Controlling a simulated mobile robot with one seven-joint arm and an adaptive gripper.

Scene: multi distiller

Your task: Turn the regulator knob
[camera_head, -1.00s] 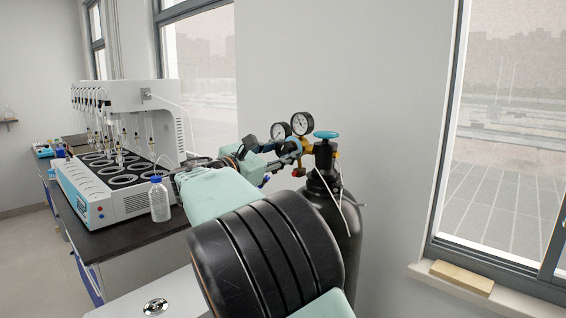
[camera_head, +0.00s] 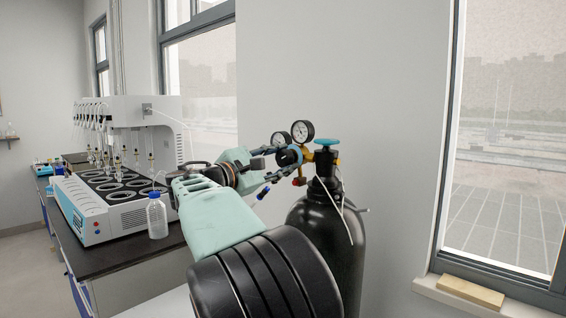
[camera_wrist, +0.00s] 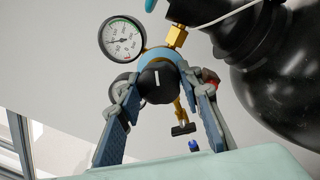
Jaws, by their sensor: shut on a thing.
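The regulator knob (camera_wrist: 157,80) is black and round with a white line on its face, on the front of the blue regulator body (camera_wrist: 150,57). In the wrist view it sits between the two fingers of my gripper (camera_wrist: 160,90), which is shut on it. The white line points roughly upright there. In the head view my gripper (camera_head: 279,160) reaches from the left to the regulator, and its fingers partly hide the knob. A white-faced gauge (camera_wrist: 122,38) stands at the regulator's upper left in the wrist view.
The black gas cylinder (camera_head: 335,225) with a blue valve handwheel (camera_head: 327,142) stands right beside my arm. A white distiller (camera_head: 100,205) and a blue-capped bottle (camera_head: 157,217) stand on the dark bench at left. A window and its sill are at right.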

